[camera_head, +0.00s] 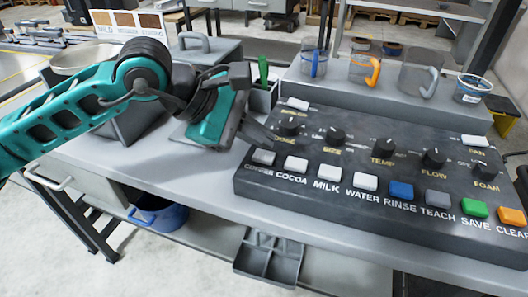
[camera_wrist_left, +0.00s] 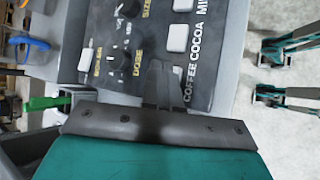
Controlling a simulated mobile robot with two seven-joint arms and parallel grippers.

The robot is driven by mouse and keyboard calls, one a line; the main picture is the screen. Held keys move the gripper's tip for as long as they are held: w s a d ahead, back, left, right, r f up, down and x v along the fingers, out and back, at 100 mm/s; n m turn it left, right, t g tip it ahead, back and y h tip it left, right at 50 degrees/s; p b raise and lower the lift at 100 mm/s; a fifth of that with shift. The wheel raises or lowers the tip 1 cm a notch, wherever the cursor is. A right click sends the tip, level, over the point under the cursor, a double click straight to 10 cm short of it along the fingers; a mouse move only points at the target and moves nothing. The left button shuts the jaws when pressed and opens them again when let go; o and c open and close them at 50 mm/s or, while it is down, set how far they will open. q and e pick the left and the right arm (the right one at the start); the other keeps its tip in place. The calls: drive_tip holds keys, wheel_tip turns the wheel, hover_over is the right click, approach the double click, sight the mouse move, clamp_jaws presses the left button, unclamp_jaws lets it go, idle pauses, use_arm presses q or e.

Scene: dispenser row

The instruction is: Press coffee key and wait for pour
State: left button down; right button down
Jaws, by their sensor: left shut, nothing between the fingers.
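The dark key panel (camera_head: 310,185) stands on the grey counter, with a front row of keys and a row of knobs behind. The grey coffee key (camera_head: 263,157) is at the left end of the front row, beside the white cocoa key (camera_head: 295,164). My left gripper (camera_head: 275,137) is shut and empty, with its fingertips over the panel's left end, close behind the coffee key. In the left wrist view the fingers (camera_wrist_left: 160,85) lie beside the COFFEE lettering and hide most of that key. I cannot tell whether they touch it. My right gripper is not in view.
Clear mugs with a blue handle (camera_head: 309,63), an orange handle (camera_head: 374,73) and a grey handle (camera_head: 430,82) stand on the raised shelf behind the panel. A blue pot (camera_head: 160,217) and a dark divided tray (camera_head: 270,257) are below the counter. The counter left of the panel is mostly clear.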

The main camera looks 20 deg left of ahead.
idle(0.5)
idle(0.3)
use_arm(q)
drive_tip(key=shift+f+b, duration=0.4)
drive_tip(key=shift+b, duration=0.25)
drive_tip(key=shift+f, duration=0.2)
drive_tip(key=shift+f+b, duration=0.3)
drive_tip(key=shift+b, duration=0.35)
idle(0.5)
drive_tip(key=shift+r, duration=0.1)
drive_tip(key=shift+r+p, duration=0.4)
drive_tip(key=shift+r, duration=0.4)
